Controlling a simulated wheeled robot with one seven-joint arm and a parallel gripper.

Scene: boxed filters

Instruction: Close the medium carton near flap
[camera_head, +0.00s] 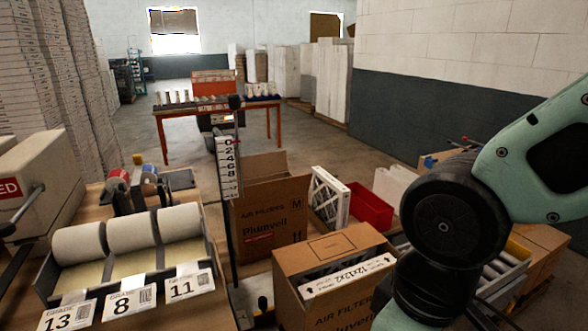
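A brown carton (268,215) marked "M" and "AIR FILTERS" stands upright left of centre. A flap (258,165) stands up at its back. Whether its near flap is up or hangs down I cannot tell. A second carton (335,305) with the same print stands closer, right of it. Its far top part is covered by cardboard, and a white-edged filter (348,275) shows in its open top. Its size mark does not show. My arm comes in from the right and hides this nearer carton's right side. My gripper is out of the picture.
A dark upright post with a white numbered scale (228,165) stands left of the marked carton. A bench with label rolls (130,230) is at left. A white filter (328,198) and a red bin (370,207) lie beyond. A roller conveyor (497,270) is at right, partly hidden.

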